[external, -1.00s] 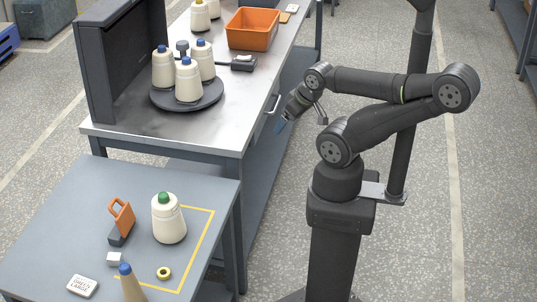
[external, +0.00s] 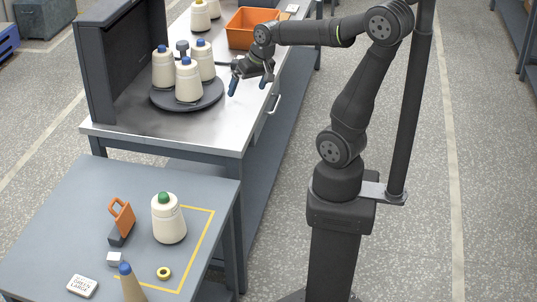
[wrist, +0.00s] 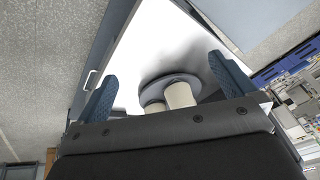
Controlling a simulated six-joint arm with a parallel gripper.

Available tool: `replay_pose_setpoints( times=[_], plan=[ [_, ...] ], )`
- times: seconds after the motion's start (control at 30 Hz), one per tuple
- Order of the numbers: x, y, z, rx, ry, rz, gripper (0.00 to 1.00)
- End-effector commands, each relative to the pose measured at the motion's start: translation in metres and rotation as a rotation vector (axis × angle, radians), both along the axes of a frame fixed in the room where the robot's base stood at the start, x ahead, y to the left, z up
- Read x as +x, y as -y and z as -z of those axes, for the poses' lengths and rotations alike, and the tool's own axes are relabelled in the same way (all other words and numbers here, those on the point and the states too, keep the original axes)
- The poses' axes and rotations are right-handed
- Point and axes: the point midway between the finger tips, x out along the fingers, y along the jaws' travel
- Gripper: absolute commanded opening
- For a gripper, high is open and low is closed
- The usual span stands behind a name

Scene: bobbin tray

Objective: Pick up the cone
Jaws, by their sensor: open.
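Several cream cones with blue tops stand upright on a dark round turntable (external: 213,101) on the steel bench; the front blue-topped cone (external: 188,84) is nearest the edge. A wider cream cone with a green top (external: 168,220) stands on the grey front table. A narrow tan cone with a blue tip (external: 130,284) is cut off by the bottom edge. My gripper (external: 248,86) is open and empty above the bench, right of the turntable and apart from its cones. In the wrist view, two cream cones (wrist: 181,95) show beyond my open fingers (wrist: 164,80), partly hidden by the gripper body.
A dark upright panel (external: 122,70) borders the bench's left side.

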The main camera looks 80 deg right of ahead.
Motion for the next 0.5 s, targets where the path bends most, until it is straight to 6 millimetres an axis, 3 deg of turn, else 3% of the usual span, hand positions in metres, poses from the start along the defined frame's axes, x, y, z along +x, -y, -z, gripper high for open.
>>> replay_pose_setpoints(
  times=[0.07, 0.17, 0.37, 0.5],
  plan=[
    [0.029, -0.005, 0.000, 0.041, -0.024, 0.034, 1.00],
    [0.065, -0.029, 0.001, 0.094, -0.062, 0.096, 1.00],
    [0.113, -0.096, 0.006, 0.148, -0.142, 0.224, 1.00],
    [0.138, -0.151, 0.012, 0.159, -0.191, 0.318, 1.00]
  ],
)
